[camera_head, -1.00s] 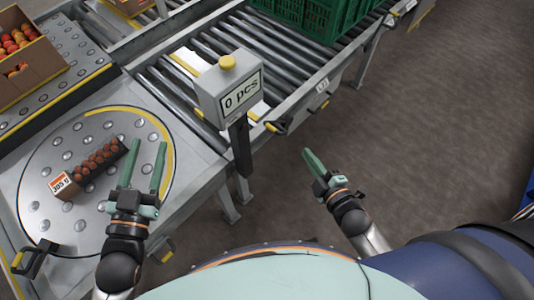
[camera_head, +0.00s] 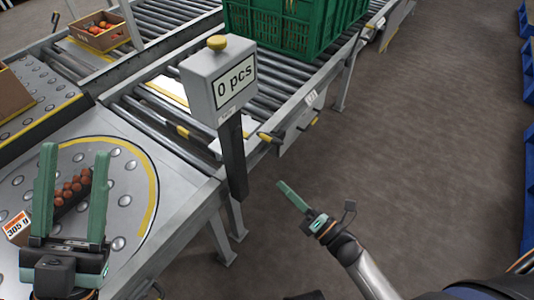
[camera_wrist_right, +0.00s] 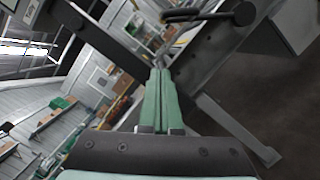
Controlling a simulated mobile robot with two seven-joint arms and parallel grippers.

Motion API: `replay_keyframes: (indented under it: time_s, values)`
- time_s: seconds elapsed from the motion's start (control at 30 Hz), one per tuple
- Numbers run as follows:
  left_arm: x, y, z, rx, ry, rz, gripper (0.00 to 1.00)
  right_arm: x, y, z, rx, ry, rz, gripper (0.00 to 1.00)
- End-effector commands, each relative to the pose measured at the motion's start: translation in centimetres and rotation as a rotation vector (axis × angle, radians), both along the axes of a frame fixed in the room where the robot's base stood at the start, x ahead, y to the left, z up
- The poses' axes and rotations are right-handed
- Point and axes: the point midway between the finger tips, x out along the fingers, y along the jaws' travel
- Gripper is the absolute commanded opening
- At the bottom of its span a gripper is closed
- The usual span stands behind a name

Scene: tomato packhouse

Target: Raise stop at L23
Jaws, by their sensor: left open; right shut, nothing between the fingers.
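A small label plate (camera_head: 311,98) sits on the roller conveyor's side rail; its text is too small to read. Black handles with yellow ends are on that rail, one (camera_head: 270,137) just right of the counter post and another (camera_head: 315,121) below the label. I cannot tell which is the stop. My right gripper (camera_head: 282,184) is shut and empty, below and apart from the rail. In the right wrist view its closed fingers (camera_wrist_right: 160,72) point towards metal framework, with a black handle (camera_wrist_right: 210,15) above. My left gripper (camera_head: 74,150) is open over the round ball table.
A counter box reading "0 pcs" (camera_head: 217,78) stands on a dark post by the conveyor. A green crate (camera_head: 290,25) sits on the rollers. A punnet of tomatoes labelled 305 g (camera_head: 18,225) is on the ball table. The floor (camera_head: 420,130) at right is clear.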

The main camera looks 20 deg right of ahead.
Motion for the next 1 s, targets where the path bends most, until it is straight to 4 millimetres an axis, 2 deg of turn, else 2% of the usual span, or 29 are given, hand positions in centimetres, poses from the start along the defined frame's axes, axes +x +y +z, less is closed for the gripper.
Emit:
replay_keyframes:
  time_s: [0.2,0.33,0.77,1.0]
  values:
    - [0.0,0.0,0.0,0.000,0.002,0.000,0.50,0.2,0.1,0.1,0.003,0.001,0.000,0.00]
    - [0.1,0.0,-0.2,-0.001,0.004,-0.001,0.50,1.2,0.6,0.2,0.004,0.001,-0.001,0.00]
    - [0.1,0.0,-1.6,-0.013,0.017,-0.011,0.50,9.0,4.4,1.4,0.005,-0.001,0.000,0.00]
    - [0.1,-0.1,-1.2,-0.007,0.017,-0.013,0.50,10.6,2.2,3.2,0.001,0.002,-0.001,0.00]
